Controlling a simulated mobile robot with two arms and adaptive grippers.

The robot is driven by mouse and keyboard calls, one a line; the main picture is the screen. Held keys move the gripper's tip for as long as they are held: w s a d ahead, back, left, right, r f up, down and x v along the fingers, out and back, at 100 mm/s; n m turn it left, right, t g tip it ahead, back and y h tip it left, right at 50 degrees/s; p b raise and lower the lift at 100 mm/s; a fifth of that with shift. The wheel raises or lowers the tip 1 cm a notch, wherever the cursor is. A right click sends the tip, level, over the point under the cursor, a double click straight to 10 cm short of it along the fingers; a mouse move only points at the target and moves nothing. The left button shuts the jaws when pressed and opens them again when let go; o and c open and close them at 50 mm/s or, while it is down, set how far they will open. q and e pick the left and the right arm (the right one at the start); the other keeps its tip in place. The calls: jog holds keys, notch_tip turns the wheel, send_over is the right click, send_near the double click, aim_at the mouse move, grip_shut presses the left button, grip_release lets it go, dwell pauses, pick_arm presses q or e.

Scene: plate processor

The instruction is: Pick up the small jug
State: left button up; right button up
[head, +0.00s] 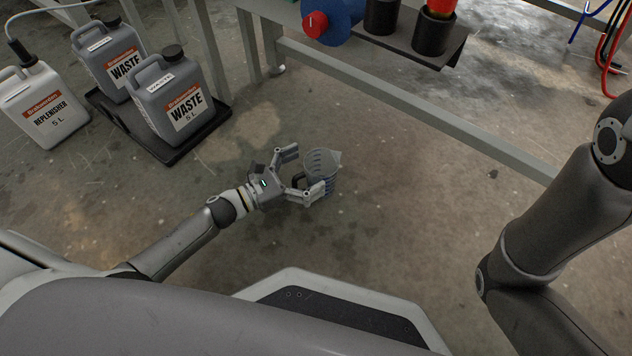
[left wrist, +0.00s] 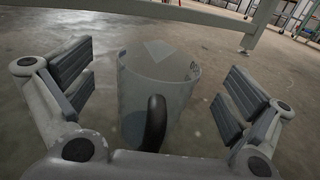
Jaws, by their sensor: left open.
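The small jug (head: 323,167) is a translucent grey measuring jug with a spout and a dark handle. It stands upright on the concrete floor near the middle of the head view. My left gripper (head: 306,172) is open, with one finger on each side of the jug. In the left wrist view the jug (left wrist: 158,92) stands between the open finger pads, with gaps on both sides, and its black handle faces the palm. My right arm shows at the right of the head view, but its gripper is out of view.
Two grey waste canisters (head: 170,95) stand in a black tray (head: 203,137) at the upper left, beside a white replenisher canister (head: 43,105). A grey metal frame beam (head: 410,108) runs behind the jug. The floor around the jug is clear.

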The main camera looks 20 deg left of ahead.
pick_arm(q)
jog(key=shift+b+x, duration=0.4)
jog(key=shift+x, duration=0.85)
jog(key=shift+c, duration=0.4)
jog(key=c, duration=1.4)
